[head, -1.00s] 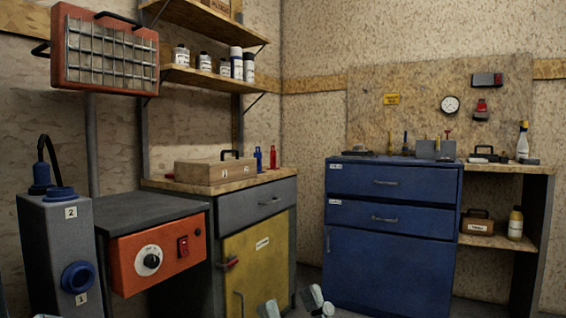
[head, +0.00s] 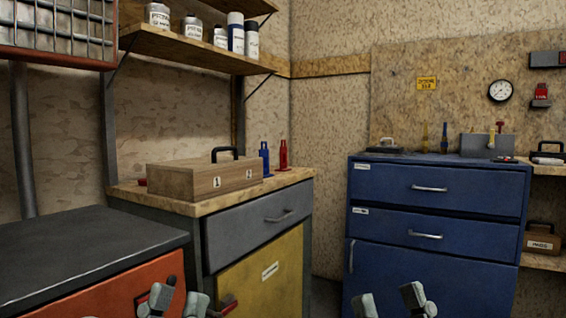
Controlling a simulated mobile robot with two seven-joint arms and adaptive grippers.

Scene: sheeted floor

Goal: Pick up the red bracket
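An upright red bracket (head: 283,155) stands on the wooden top of the grey and yellow cabinet (head: 255,230). An upright blue piece (head: 265,158) of similar shape stands just left of it, beside the wooden box. My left gripper (head: 177,302) shows at the bottom edge, in front of the cabinet and orange unit, with its fingertips apart. My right gripper (head: 391,303) shows at the bottom edge in front of the blue cabinet, its fingertips apart. Both look empty and well away from the bracket. The rest of both grippers is cut off by the frame.
A wooden box (head: 205,178) with a black handle sits on the same top. A dark-topped orange unit (head: 95,290) stands at the left. A blue drawer cabinet (head: 440,225) stands at the right. A shelf (head: 190,52) with jars hangs above.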

